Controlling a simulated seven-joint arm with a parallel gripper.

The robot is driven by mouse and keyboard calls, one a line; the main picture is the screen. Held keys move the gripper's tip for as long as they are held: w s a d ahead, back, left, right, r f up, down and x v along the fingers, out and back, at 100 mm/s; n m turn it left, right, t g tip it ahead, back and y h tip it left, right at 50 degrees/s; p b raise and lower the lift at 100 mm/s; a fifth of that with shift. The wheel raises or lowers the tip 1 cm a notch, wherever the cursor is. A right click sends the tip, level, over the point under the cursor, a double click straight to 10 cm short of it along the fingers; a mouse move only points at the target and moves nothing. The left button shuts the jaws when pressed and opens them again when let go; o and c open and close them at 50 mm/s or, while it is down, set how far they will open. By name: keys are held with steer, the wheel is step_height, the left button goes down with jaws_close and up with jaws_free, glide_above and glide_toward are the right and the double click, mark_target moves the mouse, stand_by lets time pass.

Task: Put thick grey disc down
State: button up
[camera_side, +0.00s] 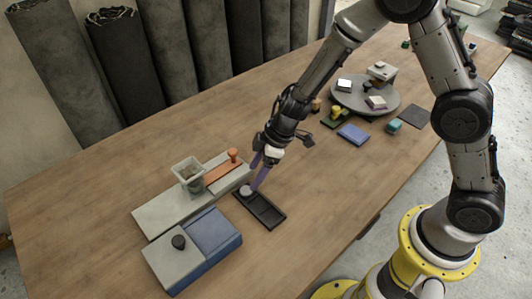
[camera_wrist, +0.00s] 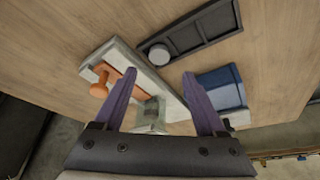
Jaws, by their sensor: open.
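The thick grey disc (camera_side: 246,190) is a pale, short round piece at the far-left end of a dark tray (camera_side: 268,215). In the wrist view the disc (camera_wrist: 159,54) sits in the end part of the tray (camera_wrist: 205,28), just past my fingertips. My gripper (camera_side: 256,174) has two purple fingers. They are spread open with nothing held between them, and they also show in the wrist view (camera_wrist: 159,74). In the side view one fingertip is close beside the disc; whether it touches cannot be told.
Left of the tray are a long grey board with an orange-handled piece (camera_side: 222,172), a clear container (camera_side: 188,172) and a blue-and-grey box (camera_side: 195,250) with a black knob. A round grey turntable (camera_side: 365,97) with small blocks stands far right. Wood in front is clear.

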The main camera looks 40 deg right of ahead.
steer(key=d+r+m+t+h, duration=0.3)
steer(key=d+r, duration=0.4)
steer(key=r, duration=0.6)
steer(key=d+r+m+t+h, duration=0.1)
steer(key=d+r+m+t, duration=0.35)
steer(key=r, duration=0.75)
steer(key=s+d+r+m+g+h, duration=0.2)
steer(key=s+d+m+h, duration=0.1)
steer(key=s+d, duration=0.85)
steer(key=s+a+f+g+y, duration=0.1)
steer(key=s+a+f, duration=0.1)
steer(key=s+a, duration=0.2)
steer(key=s+a+f+g+y, duration=0.1)
steer(key=s+a+f+y, duration=0.1)
steer(key=s, duration=0.7)
steer(key=shift+s+a+g+y, duration=0.3)
steer(key=shift+s+a+g, duration=0.1)
steer(key=shift+a, duration=0.45)
